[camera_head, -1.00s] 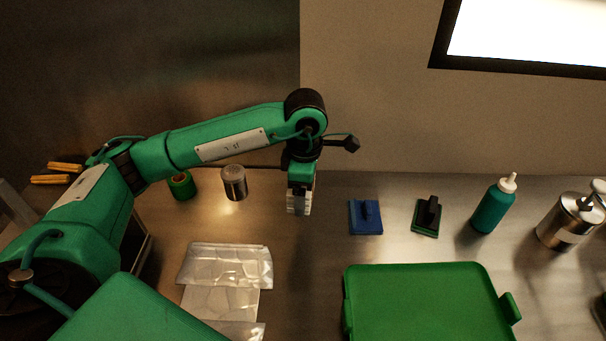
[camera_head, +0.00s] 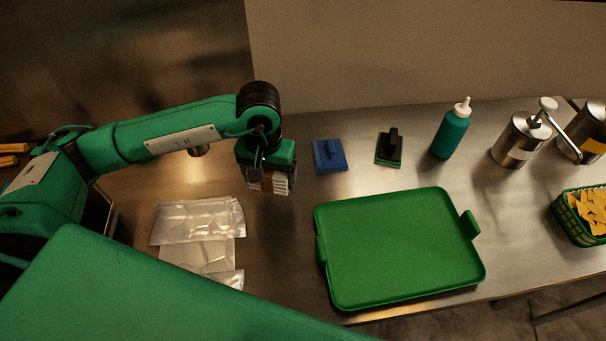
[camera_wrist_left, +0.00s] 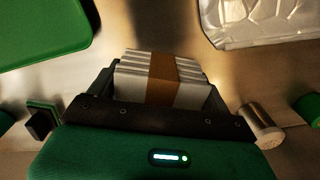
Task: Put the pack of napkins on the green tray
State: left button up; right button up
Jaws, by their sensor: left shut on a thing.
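The pack of napkins (camera_head: 281,184) is a white stack with a brown band. My left gripper (camera_head: 268,180) is shut on it, left of the green tray. In the left wrist view the pack (camera_wrist_left: 190,72) sits between the two fingers of the left gripper (camera_wrist_left: 160,85), its band facing the camera. The green tray (camera_head: 400,245) lies flat and empty on the steel counter, with a handle at its right end. A corner of the tray (camera_wrist_left: 40,30) shows at upper left in the left wrist view. My right gripper is in neither view.
Clear plastic packs (camera_head: 197,220) lie left of the tray. A blue scrubber (camera_head: 329,156), a dark green-edged scrubber (camera_head: 389,148), a teal bottle (camera_head: 452,130) and a steel pump dispenser (camera_head: 517,142) stand behind it. A chip basket (camera_head: 565,215) is at right.

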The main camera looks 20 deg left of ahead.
aim_at(396, 244)
jog(key=k+j+z, duration=0.1)
jog(key=z, duration=0.4)
jog(key=k+j+z, duration=0.1)
jog(key=z, duration=0.4)
jog(key=k+j+z, duration=0.1)
jog(key=z, duration=0.4)
